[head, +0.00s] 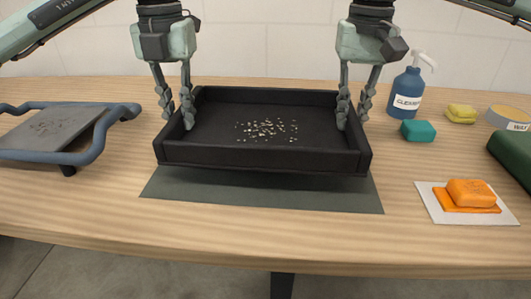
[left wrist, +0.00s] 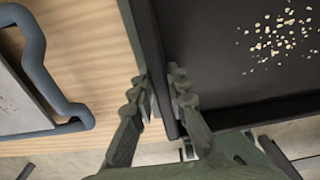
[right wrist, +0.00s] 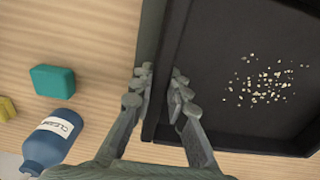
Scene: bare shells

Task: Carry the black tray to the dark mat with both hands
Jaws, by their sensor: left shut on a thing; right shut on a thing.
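The black tray (head: 262,157) is over the dark mat (head: 262,192) in the head view, looking level, with pale crumbs (head: 267,128) scattered on its floor. The mat shows in front of the tray and a little at its sides; the rest is hidden. Whether a small gap lies between tray and mat is hard to tell. My left gripper (head: 178,118) is shut on the tray's left wall, one finger inside and one outside, as the left wrist view (left wrist: 160,98) shows. My right gripper (head: 353,118) is shut on the right wall likewise, seen in the right wrist view (right wrist: 160,92).
A blue-framed rack with a grey plate (head: 60,127) stands at left. At right are a blue cleaner bottle (head: 405,92), a teal sponge (head: 417,131), yellow sponges (head: 461,113), an orange block (head: 470,192) on a white tile and a green object (head: 515,155). The front table strip is clear.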

